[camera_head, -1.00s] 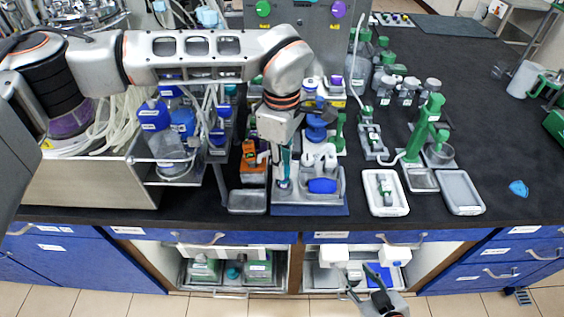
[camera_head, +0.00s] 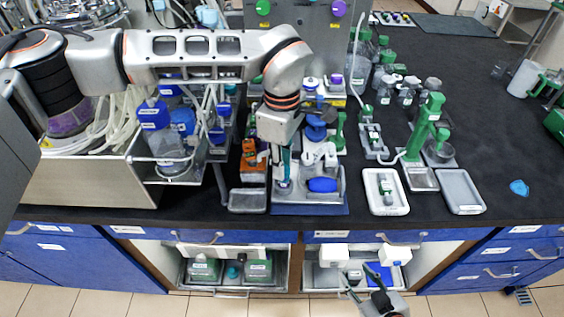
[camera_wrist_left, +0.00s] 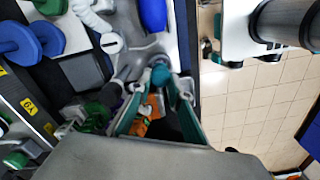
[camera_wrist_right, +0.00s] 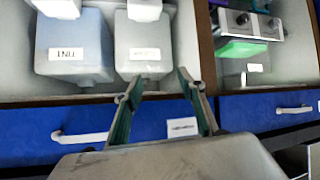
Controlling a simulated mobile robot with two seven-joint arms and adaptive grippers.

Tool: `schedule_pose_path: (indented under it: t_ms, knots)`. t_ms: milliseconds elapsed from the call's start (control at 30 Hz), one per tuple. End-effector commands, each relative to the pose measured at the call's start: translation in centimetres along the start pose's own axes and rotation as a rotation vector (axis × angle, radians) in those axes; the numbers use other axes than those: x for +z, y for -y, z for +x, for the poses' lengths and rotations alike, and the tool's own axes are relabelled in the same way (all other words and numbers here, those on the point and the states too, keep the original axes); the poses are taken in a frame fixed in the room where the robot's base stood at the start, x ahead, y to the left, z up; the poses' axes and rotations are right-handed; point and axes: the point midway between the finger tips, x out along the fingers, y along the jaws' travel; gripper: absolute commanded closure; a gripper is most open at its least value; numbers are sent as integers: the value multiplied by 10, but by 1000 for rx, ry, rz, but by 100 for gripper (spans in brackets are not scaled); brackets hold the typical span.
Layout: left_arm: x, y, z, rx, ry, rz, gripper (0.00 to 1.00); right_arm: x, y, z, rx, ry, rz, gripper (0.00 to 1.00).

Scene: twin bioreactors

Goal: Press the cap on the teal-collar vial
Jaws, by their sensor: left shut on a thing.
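My left gripper (camera_head: 285,180) points down at the left part of the grey tray (camera_head: 334,198) on the blue mat. In the left wrist view its fingers (camera_wrist_left: 160,82) are closed around a small teal piece (camera_wrist_left: 160,75). It looks like the teal cap or collar of the vial; I cannot tell which. The vial body is mostly hidden by the fingers, and I cannot tell whether cap and vial touch. My right gripper (camera_head: 362,281) is low in front of the bench; its fingers are apart and empty in the right wrist view (camera_wrist_right: 160,90).
A blue cylinder (camera_head: 323,185) and white curved parts lie beside my left gripper. An orange rack (camera_head: 252,165) stands to its left. White trays (camera_head: 385,207) and a green stand (camera_head: 427,125) are to the right.

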Motion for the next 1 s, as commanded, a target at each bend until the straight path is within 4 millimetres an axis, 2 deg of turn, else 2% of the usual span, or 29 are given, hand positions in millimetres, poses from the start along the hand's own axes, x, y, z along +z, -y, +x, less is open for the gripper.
schedule_pose_path:
  t_ms: [367,400,467,700,733,800,1000]
  knots:
    - [0,0,0,1,0,0,89,0,0,0,0,0,0,60]
    - [0,0,0,1,0,0,76,0,0,0,0,0,0,60]
    - [0,0,0,0,0,0,61,0,0,0,0,0,0,60]
    - [0,0,0,0,0,0,61,0,0,0,0,0,0,60]
    - [0,0,0,0,0,0,59,0,0,0,0,0,0,60]
    - [0,0,0,0,0,0,45,0,0,0,0,0,0,60]
    - [0,0,0,0,0,0,45,0,0,0,0,-1,0,60]
